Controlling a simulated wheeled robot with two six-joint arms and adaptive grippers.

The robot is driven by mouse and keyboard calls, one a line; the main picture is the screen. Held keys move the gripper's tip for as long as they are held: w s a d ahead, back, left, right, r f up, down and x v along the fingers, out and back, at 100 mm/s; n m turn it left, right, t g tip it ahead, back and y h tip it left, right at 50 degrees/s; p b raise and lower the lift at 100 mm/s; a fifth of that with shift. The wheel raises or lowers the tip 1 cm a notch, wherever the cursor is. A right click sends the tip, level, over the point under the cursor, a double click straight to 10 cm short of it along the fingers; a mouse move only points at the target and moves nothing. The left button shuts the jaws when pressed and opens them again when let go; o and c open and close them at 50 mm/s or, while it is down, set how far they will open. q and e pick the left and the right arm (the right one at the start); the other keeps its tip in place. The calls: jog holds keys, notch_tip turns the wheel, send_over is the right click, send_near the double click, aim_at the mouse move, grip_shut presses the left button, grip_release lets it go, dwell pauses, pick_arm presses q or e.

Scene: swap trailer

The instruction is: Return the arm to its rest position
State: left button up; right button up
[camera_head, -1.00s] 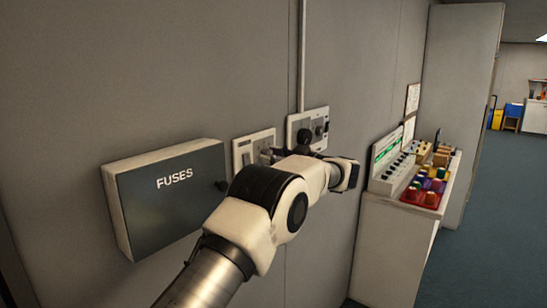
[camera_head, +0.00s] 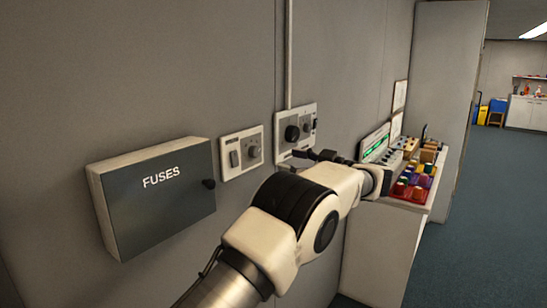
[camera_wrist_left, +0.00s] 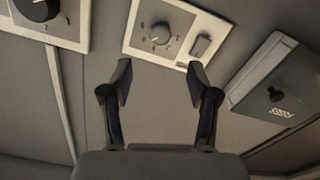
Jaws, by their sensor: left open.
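My left arm comes in from the bottom of the head view and reaches right along the wall. My left gripper (camera_head: 322,156) is partly hidden by its own wrist in that view, in front of the lower edge of a wall panel with a black knob (camera_head: 292,133). In the left wrist view my left gripper (camera_wrist_left: 162,85) is open, with two dark fingers apart and nothing between them. Beyond the fingers is the wall plate with a dial and a switch (camera_wrist_left: 165,38), apart from them. My right gripper is not in view.
A closed grey fuse box (camera_head: 160,205) juts from the wall at left. A smaller plate with a switch and dial (camera_head: 242,151) is beside it. A white cabinet (camera_head: 385,250) at right carries a device (camera_head: 375,144) and coloured items. Open floor (camera_head: 480,190) lies beyond.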

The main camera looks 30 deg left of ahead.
pick_arm(q)
jog(key=shift+d, duration=0.7)
